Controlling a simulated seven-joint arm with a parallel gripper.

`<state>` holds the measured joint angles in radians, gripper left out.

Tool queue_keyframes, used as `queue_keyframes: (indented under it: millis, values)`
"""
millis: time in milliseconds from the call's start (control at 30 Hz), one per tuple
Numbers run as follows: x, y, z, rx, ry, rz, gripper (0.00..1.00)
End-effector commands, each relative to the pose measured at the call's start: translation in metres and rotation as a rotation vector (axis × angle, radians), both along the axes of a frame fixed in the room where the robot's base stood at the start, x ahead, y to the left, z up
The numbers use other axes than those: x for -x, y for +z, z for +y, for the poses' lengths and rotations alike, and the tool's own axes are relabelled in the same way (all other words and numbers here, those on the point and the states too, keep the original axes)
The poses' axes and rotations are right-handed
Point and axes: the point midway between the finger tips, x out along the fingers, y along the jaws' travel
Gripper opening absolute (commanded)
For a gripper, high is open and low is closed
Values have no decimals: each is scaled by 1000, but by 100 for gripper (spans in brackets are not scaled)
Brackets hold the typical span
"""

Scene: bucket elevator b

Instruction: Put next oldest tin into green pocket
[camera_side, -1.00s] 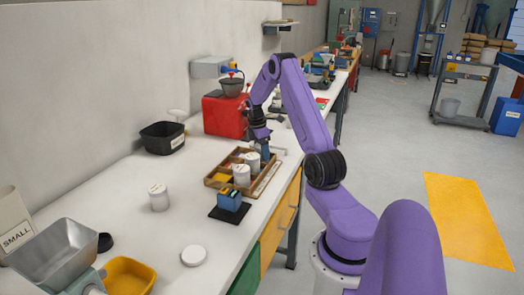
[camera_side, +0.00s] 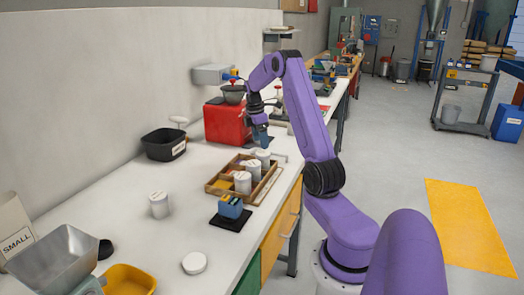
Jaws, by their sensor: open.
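A wooden divided tray (camera_side: 214,187) sits on the white bench. Several pockets are visible, but I cannot make out a green one. White tins stand in it in a row: a far tin (camera_side: 263,158), a middle tin (camera_side: 253,168) and a near tin (camera_side: 243,182). Another white tin (camera_side: 159,205) stands upright on the bench left of the tray. Labels are too small to read. My gripper (camera_side: 260,141) is open and points down just above the far end of the tray, over the far tin and apart from it.
A white disc (camera_side: 195,263) lies nearer. A black bin (camera_side: 164,145) and a red machine (camera_side: 228,122) stand behind. A yellow tray (camera_side: 130,281) is at the near left.

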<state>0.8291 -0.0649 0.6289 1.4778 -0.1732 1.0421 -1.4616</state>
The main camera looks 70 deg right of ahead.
Motion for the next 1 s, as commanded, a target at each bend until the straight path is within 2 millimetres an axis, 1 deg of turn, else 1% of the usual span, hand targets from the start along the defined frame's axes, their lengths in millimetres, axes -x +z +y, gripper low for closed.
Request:
queue_keyframes:
  millis: [33, 100, 200, 333, 367, 467, 567, 600, 667, 700, 733, 767, 800, 867, 900, 967, 1000]
  values:
    - [-1, 9, 1, 2, -1, -2, 72]
    - [-2, 19, 2, 2, -1, -2, 72]
    - [-3, 28, 3, 0, 0, 0, 72]
    - [-6, 36, 8, 0, 3, -1, 72]
    - [-8, 37, 12, 0, 6, -1, 72]
    - [-23, 42, 38, 1, 26, -11, 72]
    - [-43, 47, 85, 1, 50, -29, 72]
    - [-50, 50, 108, 1, 62, -39, 72]
    - [-56, 53, 143, -2, 78, -50, 72]
    - [-59, 55, 166, -4, 87, -58, 72]
    - [-60, 57, 183, -5, 93, -64, 72]
    - [-61, 58, 201, -8, 102, -69, 72]
    - [-59, 60, 223, -12, 112, -75, 72]
    - [-55, 62, 256, -18, 127, -86, 72]
    - [-50, 63, 277, -23, 135, -93, 72]
    - [-41, 64, 307, -30, 150, -101, 72]
    - [-33, 65, 326, -35, 160, -104, 72]
